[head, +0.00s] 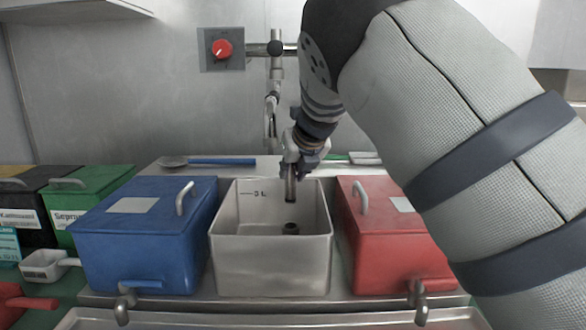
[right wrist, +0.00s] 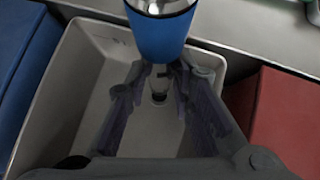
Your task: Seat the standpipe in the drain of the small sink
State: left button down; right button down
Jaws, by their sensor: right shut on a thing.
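My left gripper is not in view.
A blue lidded bin (head: 145,240) stands close left of the sink and a red one (head: 390,240) close right. A tap (head: 271,105) hangs behind. A blue cylinder with a metal rim (right wrist: 162,35) shows in the right wrist view. A blue-handled tool (head: 222,161) lies behind.

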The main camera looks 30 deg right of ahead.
aim_at(292, 192)
jog(key=shift+f, duration=2.65)
jog(key=shift+f, duration=2.1)
jog(key=c, duration=1.3)
grip_release()
jog(key=v, duration=1.2)
